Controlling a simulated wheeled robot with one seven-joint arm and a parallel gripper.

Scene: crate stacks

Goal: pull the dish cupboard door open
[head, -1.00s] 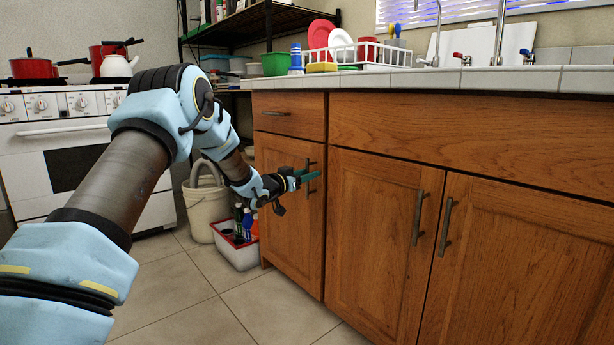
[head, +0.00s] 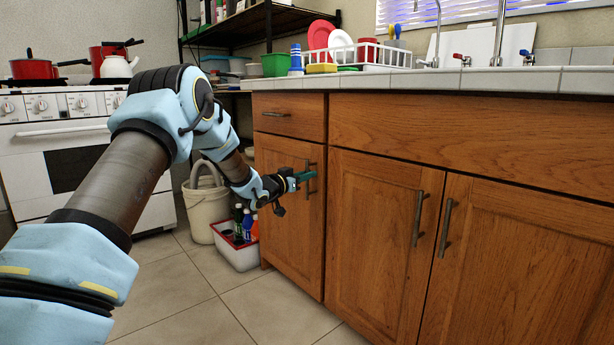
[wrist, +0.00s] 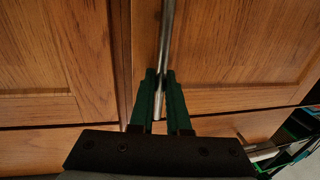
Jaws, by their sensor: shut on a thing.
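The dish cupboard door (head: 283,222) is the narrow wooden door at the left end of the counter, below a small drawer. It looks shut, flush with its frame. Its upright metal bar handle (head: 308,178) is near the door's right edge. My gripper (head: 308,175) is at this handle, with its green fingers shut around the bar. In the wrist view the fingers of my gripper (wrist: 160,85) sit on both sides of the handle (wrist: 167,35), and the door (wrist: 235,50) fills the right part. The fingers hide part of the bar.
Two more doors with bar handles (head: 419,218) stand to the right. A white bucket (head: 206,205) and a red-rimmed box with bottles (head: 237,255) are on the floor left of the door. The tiled floor (head: 290,315) in front is clear.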

